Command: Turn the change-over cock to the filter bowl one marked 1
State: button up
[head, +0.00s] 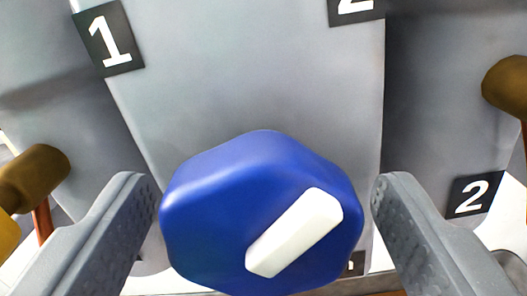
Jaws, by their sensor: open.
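The change-over cock has a blue, many-sided knob (215,215) in the lower middle of the head view. A raised white bar (294,233) lies across its face, slanting from lower left to upper right. A black plate marked 1 (108,39) is at the upper left of the grey panel. A plate marked 2 (356,8) is at the top right, cut off by the picture edge. My gripper (262,185) is open, with one finger on each side of the knob. The left finger looks very near the knob's edge; I cannot tell whether either finger touches it.
A brown cylindrical handle (38,174) is at the left and another (508,86) at the right edge. A second plate marked 2 (475,194) is at the lower right. A small dark plate (355,264) shows partly below the knob. The panel above the knob is clear.

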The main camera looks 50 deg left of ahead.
jog(key=shift+w+a, duration=0.25)
jog(key=c, duration=1)
